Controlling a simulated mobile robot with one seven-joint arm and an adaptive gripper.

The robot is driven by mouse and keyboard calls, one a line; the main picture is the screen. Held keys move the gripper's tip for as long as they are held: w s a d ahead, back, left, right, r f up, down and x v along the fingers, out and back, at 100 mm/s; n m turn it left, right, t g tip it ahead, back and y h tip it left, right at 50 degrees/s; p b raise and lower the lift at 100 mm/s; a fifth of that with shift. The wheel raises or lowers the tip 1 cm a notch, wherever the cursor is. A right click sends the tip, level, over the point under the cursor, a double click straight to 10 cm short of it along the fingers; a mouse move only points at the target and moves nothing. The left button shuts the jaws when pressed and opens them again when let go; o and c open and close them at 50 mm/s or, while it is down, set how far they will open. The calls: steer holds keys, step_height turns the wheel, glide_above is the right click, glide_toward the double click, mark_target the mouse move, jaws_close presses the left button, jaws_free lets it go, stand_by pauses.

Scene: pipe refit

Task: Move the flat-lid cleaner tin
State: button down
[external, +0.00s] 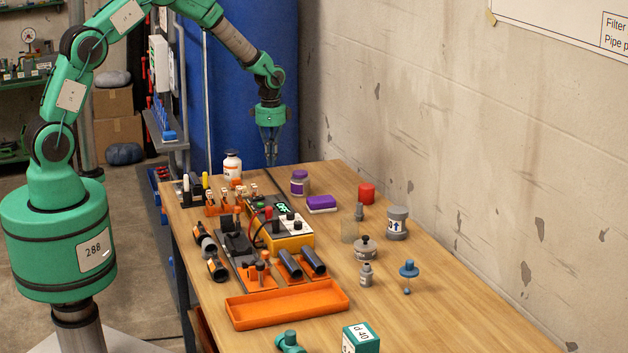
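My gripper (270,158) points down above the far end of the wooden workbench (447,318). Its fingers look narrow and close together, and the gap between them is too small to judge. No object shows in them. I cannot tell for sure which container is the flat-lid cleaner tin. A grey jar with a purple lid (299,183) stands upright to the right of and below the gripper in the picture. A white bottle with an orange label (232,166) stands to its left. A grey canister with a blue arrow label (397,223) stands farther right.
A yellow meter box (289,235) and black tools crowd the bench's left side. An orange tray (287,304) lies in front. The bench's right side is mostly clear beside the wall.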

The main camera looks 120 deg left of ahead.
mark_target(292, 177)
step_height(292, 177, down, 10)
steer(key=shift+r+b, duration=0.1)
steer(key=shift+b, duration=0.85)
steer(key=shift+w+a+r, duration=0.1)
steer(key=shift+w+a, duration=0.15)
steer(key=shift+w, duration=0.3)
steer(key=shift+w+a+r, duration=0.1)
steer(key=shift+w+a, duration=0.1)
steer(key=shift+w, duration=0.35)
steer(key=shift+w+a+b, duration=0.3)
steer(key=shift+w+b, duration=0.05)
steer(key=shift+w, duration=0.4)
steer(key=shift+w, duration=0.1)
steer(key=shift+w+a+p, duration=0.15)
steer(key=shift+w+a, duration=0.15)
steer(key=shift+w, duration=0.3)
steer(key=shift+w+a+p, duration=0.15)
steer(key=shift+w+a, duration=0.1)
steer(key=shift+w, duration=0.35)
steer(key=shift+s, duration=0.15)
